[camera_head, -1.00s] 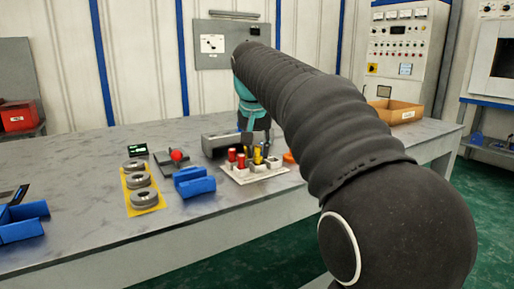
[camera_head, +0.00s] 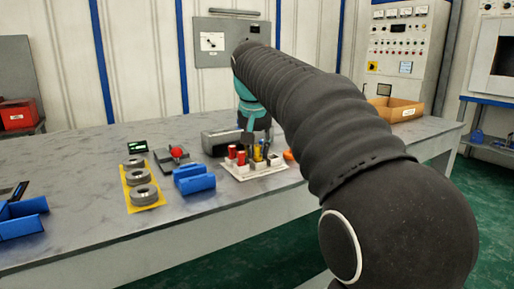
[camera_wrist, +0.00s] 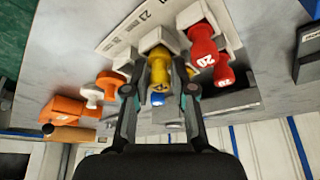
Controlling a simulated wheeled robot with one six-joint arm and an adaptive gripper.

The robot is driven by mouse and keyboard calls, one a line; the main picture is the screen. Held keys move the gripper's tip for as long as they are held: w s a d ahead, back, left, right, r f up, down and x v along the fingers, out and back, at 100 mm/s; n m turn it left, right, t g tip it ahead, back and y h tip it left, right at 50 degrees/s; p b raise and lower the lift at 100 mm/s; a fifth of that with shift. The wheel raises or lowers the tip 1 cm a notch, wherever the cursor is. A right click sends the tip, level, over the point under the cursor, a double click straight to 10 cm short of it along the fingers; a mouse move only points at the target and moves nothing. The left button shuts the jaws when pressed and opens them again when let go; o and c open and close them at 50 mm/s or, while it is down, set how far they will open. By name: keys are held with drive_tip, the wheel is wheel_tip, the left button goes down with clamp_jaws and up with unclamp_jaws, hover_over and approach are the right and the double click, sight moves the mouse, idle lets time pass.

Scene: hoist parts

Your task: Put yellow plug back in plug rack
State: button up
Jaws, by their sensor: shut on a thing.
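My gripper (camera_wrist: 160,88) is shut on a yellow plug (camera_wrist: 160,72) marked with a number. The plug's far end meets a white socket block of the plug rack (camera_wrist: 118,38); I cannot tell how deep it sits. In the head view the pale plug rack (camera_head: 240,175) lies near the table's front edge. My gripper (camera_head: 258,146) points down over it, and the yellow plug (camera_head: 258,154) shows only partly between the fingers. Red plugs (camera_wrist: 204,45) stand in the rack beside it. Another yellow piece shows just behind the right finger in the wrist view.
Orange pieces (camera_wrist: 63,108) lie beside the rack. A blue holder (camera_head: 194,181), grey rings on a yellow strip (camera_head: 143,197) and a device with a red knob (camera_head: 177,154) stand left of it. A cardboard tray (camera_head: 396,108) is at the right.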

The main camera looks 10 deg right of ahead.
drive_tip(key=shift+f, duration=0.3)
idle(0.4)
drive_tip(key=o, duration=0.9)
drive_tip(key=shift+r+p, duration=3.35)
drive_tip(key=shift+r, duration=0.2)
